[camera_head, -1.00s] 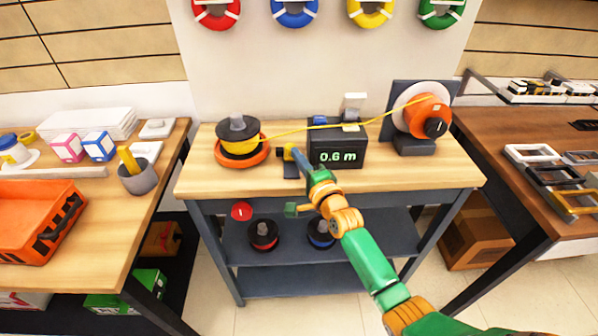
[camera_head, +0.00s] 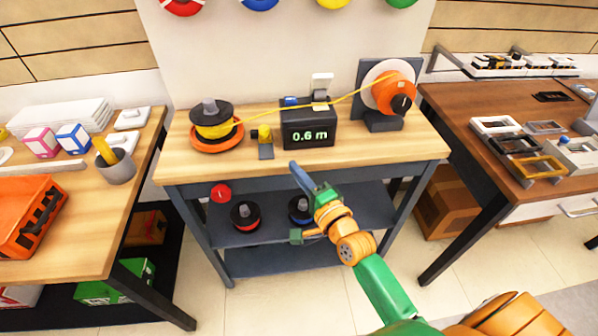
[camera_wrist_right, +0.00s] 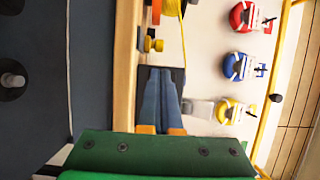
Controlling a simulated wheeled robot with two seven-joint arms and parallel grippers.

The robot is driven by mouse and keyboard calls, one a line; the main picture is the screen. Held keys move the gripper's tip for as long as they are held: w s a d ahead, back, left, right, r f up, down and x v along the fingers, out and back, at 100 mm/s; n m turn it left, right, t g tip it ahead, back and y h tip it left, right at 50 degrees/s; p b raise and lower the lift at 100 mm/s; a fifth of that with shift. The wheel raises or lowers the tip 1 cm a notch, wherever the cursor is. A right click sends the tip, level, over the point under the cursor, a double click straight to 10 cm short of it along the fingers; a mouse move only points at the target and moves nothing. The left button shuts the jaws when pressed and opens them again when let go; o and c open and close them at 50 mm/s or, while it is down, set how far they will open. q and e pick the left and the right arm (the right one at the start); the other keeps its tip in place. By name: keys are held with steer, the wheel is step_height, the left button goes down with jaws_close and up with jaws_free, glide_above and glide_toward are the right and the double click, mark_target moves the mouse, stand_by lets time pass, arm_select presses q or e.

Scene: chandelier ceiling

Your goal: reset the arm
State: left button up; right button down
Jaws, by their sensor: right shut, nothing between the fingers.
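My right gripper (camera_head: 298,172) reaches in from the lower right in the head view, in front of the workbench's front edge. Its blue fingers are closed together and hold nothing; they also show in the right wrist view (camera_wrist_right: 162,88). The green and orange arm is bent at the wrist. The wooden-topped workbench (camera_head: 180,165) carries a black meter (camera_head: 308,128) reading 0.6 m, close beyond the fingertips. A small yellow knob on a dark bracket (camera_head: 265,145) stands left of the meter. My left gripper is not in the frames.
A yellow line (camera_head: 345,97) runs from the spool (camera_head: 214,122) on an orange base, over the meter, to the orange reel (camera_head: 394,92). Side tables stand left (camera_head: 100,220) and right (camera_head: 450,110). Floor shows in front.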

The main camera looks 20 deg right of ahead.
steer(key=shift+s+r, duration=0.1)
steer(key=shift+s, duration=0.3)
steer(key=s+f+n+g+h, duration=0.1)
steer(key=s+f+n+g, duration=0.4)
steer(key=f, duration=0.9)
steer(key=s+f+n+g, duration=0.35)
steer(key=s+f, duration=0.35)
steer(key=f, duration=0.7)
steer(key=s+f+n+g, duration=0.4)
steer(key=s+f+n, duration=0.1)
steer(key=s, duration=0.8)
steer(key=s+f+n+g+h, duration=0.1)
steer(key=s+f+n+g, duration=0.3)
steer(key=s+f, duration=0.4)
steer(key=s+n, duration=0.1)
steer(key=s, duration=0.4)
steer(key=shift+s+d+n, duration=0.35)
